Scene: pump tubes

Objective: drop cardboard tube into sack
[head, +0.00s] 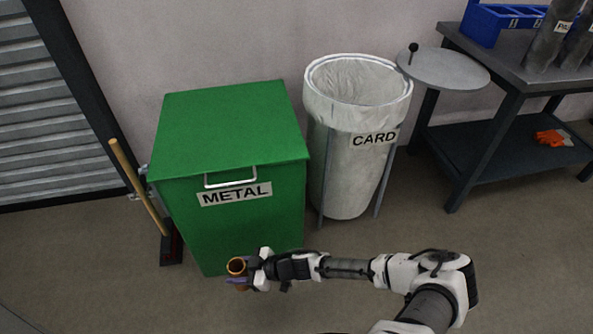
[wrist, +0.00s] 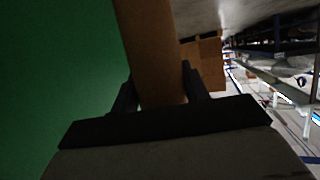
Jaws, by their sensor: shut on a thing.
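My gripper (head: 250,271) is shut on a brown cardboard tube (head: 237,267), low in front of the green METAL bin. In the wrist view the tube (wrist: 150,50) runs upward from between the two dark fingers (wrist: 160,90). The sack (head: 350,165) is white, labelled CARD, and hangs in a stand to the right of the green bin. Its mouth is open, with a round grey lid (head: 443,68) swung out to the right. The tube is apart from the sack, to its lower left.
A green bin (head: 235,135) labelled METAL, lid shut, stands left of the sack. A broom (head: 140,187) leans at its left. A dark workbench (head: 500,62) with a blue crate (head: 492,24) and grey tubes (head: 548,40) stands at right. Floor in front is clear.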

